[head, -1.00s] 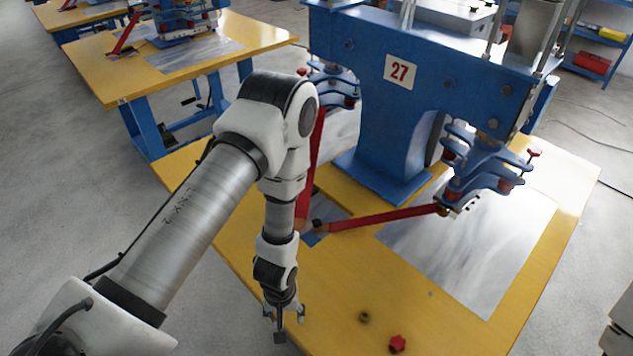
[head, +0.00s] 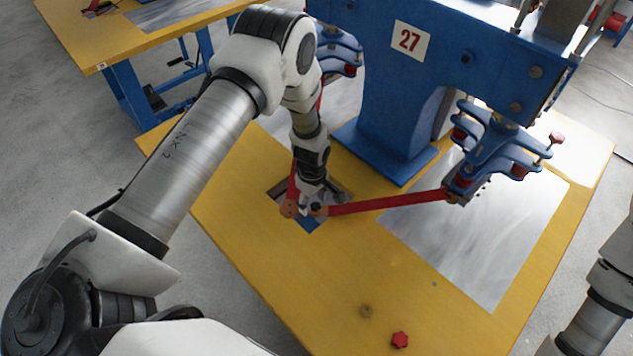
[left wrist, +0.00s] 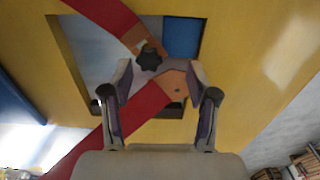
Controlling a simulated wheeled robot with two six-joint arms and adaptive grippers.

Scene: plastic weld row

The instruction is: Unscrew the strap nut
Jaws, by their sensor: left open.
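The strap nut, a small dark lobed knob (left wrist: 149,58), sits at the copper-coloured end of a red strap (left wrist: 105,12) in the left wrist view. A second red strap (left wrist: 120,118) ends in a copper-coloured plate (left wrist: 176,86) beside the nut. In the head view the nut (head: 317,208) is a small dark spot at the strap ends, partly hidden. My left gripper (left wrist: 159,68) is open, its fingertips to either side of the nut and plate area. In the head view it (head: 314,200) points down there. I cannot tell whether it touches. My right gripper is out of view.
The straps meet over a rectangular table opening (left wrist: 88,45) with a blue part (left wrist: 182,36) inside. The blue press (head: 395,120) marked 27 stands behind.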

